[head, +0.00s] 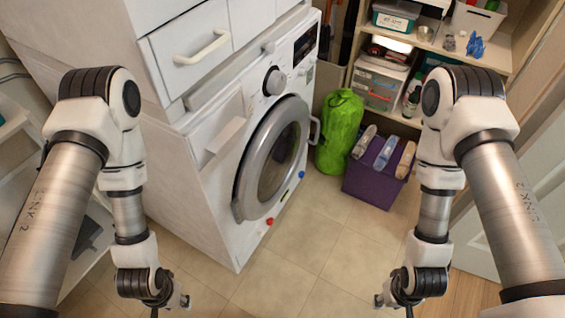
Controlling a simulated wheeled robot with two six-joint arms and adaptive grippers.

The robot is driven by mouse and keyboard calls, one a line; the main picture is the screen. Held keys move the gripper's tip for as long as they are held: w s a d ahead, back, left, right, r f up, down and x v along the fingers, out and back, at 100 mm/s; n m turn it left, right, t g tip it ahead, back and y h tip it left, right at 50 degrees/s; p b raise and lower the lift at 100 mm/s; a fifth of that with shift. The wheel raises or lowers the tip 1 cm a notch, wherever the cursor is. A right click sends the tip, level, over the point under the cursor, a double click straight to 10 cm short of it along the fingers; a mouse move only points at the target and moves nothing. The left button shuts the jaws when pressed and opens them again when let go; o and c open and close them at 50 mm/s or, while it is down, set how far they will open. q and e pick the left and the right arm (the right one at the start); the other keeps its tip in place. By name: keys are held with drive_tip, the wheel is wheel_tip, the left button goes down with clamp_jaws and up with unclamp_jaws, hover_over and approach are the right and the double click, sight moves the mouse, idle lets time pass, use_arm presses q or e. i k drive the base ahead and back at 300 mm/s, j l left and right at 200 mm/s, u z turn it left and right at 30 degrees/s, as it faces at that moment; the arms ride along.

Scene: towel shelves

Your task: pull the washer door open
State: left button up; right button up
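The white washer (222,172) stands left of centre with its front facing right. Its round washer door (243,172) has a grey ring and dark glass, and it looks closed. My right gripper (379,301) is low at right of centre, over the floor and away from the door. Both grippers are small and partly hidden by my wrists, so their finger opening is unclear.
A purple bin (372,186) with bottles and a green bag (339,130) stand on the floor right of the washer. Shelves (424,42) with boxes are behind. A drawer unit (190,50) sits above the washer.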

sight(287, 122)
drive_tip(key=k+j+z, duration=0.15)
drive_tip(key=z, duration=0.2)
drive_tip(key=i+z, duration=0.2)
drive_tip(key=z, duration=0.15)
drive_tip(key=i+j+z, duration=0.15)
drive_tip(key=z, duration=0.25)
drive_tip(key=i+j+z, duration=0.2)
drive_tip(key=z, duration=0.15)
